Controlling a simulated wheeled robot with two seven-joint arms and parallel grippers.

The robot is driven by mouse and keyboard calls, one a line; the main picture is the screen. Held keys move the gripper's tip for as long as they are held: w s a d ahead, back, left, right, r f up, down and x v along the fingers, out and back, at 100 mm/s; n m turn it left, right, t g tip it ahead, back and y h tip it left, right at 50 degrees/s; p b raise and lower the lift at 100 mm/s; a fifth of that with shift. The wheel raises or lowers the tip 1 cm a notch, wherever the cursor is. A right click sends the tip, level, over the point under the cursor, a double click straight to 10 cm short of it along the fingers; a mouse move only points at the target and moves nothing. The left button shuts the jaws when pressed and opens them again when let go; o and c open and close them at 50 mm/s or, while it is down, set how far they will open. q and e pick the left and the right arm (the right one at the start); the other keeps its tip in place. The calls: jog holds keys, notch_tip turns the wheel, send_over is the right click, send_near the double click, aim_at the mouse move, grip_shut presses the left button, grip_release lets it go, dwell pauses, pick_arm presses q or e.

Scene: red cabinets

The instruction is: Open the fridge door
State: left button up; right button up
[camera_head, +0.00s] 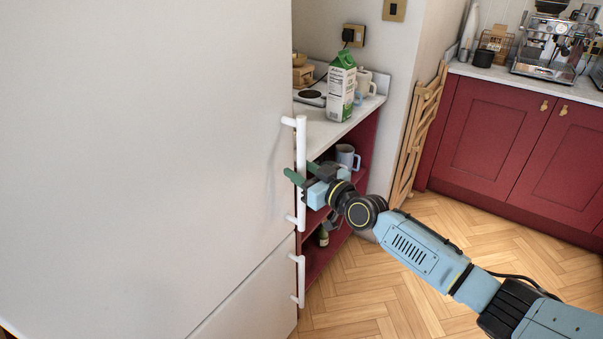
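The white fridge door (150,130) fills the left of the head view and looks flush with the panel below it. Its long white vertical handle (301,135) stands off the door near the right edge. My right gripper (303,173) is at the handle's middle, with its green fingers on either side of the bar. The fingers overlap the bar in this view, so I cannot tell whether they are closed on it or only around it. My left gripper is not in view.
A lower fridge panel has a shorter white handle (299,280). Right of the fridge is an open red shelf unit (367,140) with a milk carton (341,88) on its counter and a mug (346,157) inside. A folded wooden rack (418,125) leans on the wall. The wooden floor (360,295) is clear.

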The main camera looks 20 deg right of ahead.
grip_shut()
dwell(0.3)
